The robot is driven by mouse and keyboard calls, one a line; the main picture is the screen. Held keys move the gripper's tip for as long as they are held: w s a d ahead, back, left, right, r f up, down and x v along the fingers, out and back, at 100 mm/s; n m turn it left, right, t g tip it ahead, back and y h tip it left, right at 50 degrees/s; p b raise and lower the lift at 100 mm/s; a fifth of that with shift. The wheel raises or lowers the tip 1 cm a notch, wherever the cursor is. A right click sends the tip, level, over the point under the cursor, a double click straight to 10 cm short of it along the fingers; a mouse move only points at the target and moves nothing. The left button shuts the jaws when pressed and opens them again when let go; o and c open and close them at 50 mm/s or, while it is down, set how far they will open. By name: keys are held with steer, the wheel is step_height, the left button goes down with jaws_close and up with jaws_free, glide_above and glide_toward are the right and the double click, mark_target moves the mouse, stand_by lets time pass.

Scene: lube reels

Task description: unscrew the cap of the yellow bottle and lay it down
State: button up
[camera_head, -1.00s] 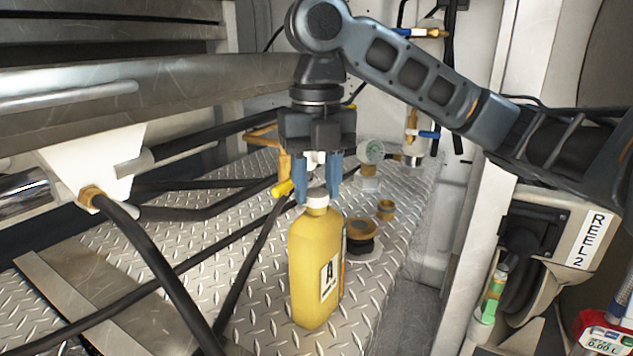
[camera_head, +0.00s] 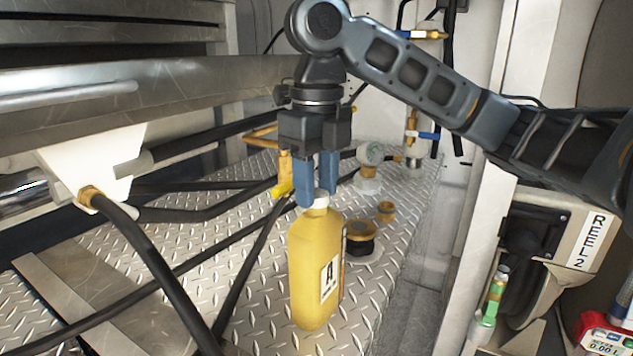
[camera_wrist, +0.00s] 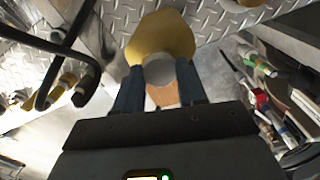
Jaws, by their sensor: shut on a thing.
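The yellow bottle (camera_head: 313,268) stands upright on the diamond-plate deck, with a black-and-white label marked A on its side. Its white cap (camera_head: 320,199) sits at the top of the neck. My gripper (camera_head: 318,196) points down over the bottle, with its blue fingers shut on the cap. In the wrist view the round pale cap (camera_wrist: 159,69) lies between the fingertips, with the bottle's yellow shoulder (camera_wrist: 160,35) beyond it. I cannot tell whether the cap is loose on the neck.
A black-and-brass fitting (camera_head: 360,238) and a small brass fitting (camera_head: 385,210) stand right of the bottle, with a gauge (camera_head: 370,152) behind. Black hoses (camera_head: 150,262) cross the left side. Bare diamond plate (camera_head: 365,305) lies at the bottle's front right.

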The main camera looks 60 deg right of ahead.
steer(key=n, duration=0.4)
steer(key=shift+f+n, duration=0.2)
steer(key=shift+n, duration=0.2)
steer(key=n+b, duration=0.1)
steer(key=n, duration=0.4)
steer(key=o, duration=1.4)
steer(key=shift+r, duration=0.1)
